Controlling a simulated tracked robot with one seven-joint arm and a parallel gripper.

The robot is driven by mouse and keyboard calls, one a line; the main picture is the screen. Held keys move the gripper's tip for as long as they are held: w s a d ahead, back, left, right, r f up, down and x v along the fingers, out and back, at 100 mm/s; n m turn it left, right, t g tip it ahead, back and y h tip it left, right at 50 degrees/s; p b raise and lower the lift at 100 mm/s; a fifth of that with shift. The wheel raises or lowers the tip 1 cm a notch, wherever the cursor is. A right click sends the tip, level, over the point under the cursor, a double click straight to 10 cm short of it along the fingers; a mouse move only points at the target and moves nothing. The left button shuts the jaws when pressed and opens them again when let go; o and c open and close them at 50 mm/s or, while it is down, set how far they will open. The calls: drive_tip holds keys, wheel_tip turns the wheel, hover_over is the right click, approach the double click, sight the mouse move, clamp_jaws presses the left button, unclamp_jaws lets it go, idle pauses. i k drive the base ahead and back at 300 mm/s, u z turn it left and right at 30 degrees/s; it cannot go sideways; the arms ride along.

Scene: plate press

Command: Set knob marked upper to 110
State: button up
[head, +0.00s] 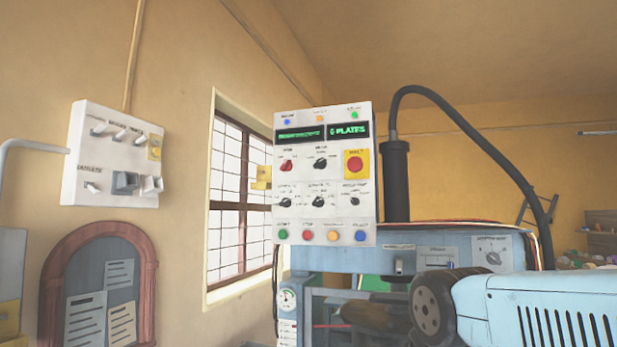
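A white control panel (325,172) stands upright in the middle of the head view. Two small black knobs sit side by side in its lower row: the left one (287,202) and the middle one (318,201). A smaller black knob (355,201) is to their right. Small lettering and scale marks surround these knobs, but they are too small to read surely. I cannot tell which knob is marked upper or what value it points to. My gripper is not in view, and nothing is seen touching the panel.
The panel also has a red knob (287,165), a black knob (320,164), a red stop button (354,165) and coloured buttons along its bottom. A blue machine frame (340,262) stands below. A white switch box (113,155) hangs on the left wall near a barred window (240,190).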

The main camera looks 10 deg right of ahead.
sight(287, 202)
drive_tip(key=z, duration=0.55)
drive_tip(key=k, duration=1.3)
drive_tip(key=z, duration=0.25)
drive_tip(key=i, duration=0.55)
drive_tip(key=u, duration=0.85)
drive_tip(key=i, duration=1.3)
drive_tip(key=z, duration=0.4)
